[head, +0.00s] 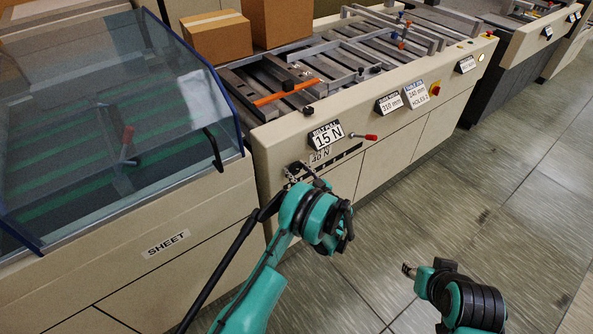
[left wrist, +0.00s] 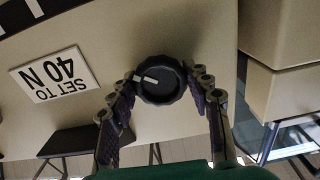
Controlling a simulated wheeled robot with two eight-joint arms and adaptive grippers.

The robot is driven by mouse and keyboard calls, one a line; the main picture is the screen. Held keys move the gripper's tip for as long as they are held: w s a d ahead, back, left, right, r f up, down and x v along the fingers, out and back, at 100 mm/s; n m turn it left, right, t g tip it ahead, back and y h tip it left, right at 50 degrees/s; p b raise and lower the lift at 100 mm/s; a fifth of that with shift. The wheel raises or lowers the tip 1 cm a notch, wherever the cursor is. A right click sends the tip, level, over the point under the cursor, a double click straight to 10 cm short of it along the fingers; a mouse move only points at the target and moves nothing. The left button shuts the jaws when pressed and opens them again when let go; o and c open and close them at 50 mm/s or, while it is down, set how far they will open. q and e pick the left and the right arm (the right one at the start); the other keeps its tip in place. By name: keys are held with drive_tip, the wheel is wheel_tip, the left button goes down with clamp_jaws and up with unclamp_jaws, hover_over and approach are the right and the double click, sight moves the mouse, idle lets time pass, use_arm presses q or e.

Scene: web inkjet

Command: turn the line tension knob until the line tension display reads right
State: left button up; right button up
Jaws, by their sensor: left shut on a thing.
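The line tension knob (left wrist: 165,90) is a dark ribbed dial with a white pointer mark, on the cream machine front. In the left wrist view its mark points left. My left gripper (left wrist: 161,74) has one finger on each side of the knob and is shut on it. In the head view my left gripper (head: 299,171) is at the panel and largely covers the knob. The display (head: 325,136) above it reads 15 N; its small heading is hard to read. A placard (left wrist: 54,77) beside the knob says SET TO 40 N. My right arm's end (head: 409,269) hangs over the floor; its finger state is unclear.
A red-tipped lever (head: 369,137) sticks out right of the display. Other displays (head: 389,103) reading 310 mm and 145 mm stand further right. A glass-covered SHEET unit (head: 100,120) is at left. Cardboard boxes (head: 217,38) stand behind. The floor at right is clear.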

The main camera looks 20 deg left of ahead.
use_arm(q)
drive_tip(key=shift+m, duration=0.3)
drive_tip(key=m, duration=0.3)
drive_tip(key=shift+m, duration=0.3)
drive_tip(key=m, duration=0.4)
idle(0.4)
drive_tip(key=o, duration=1.2)
drive_tip(key=shift+c, duration=0.2)
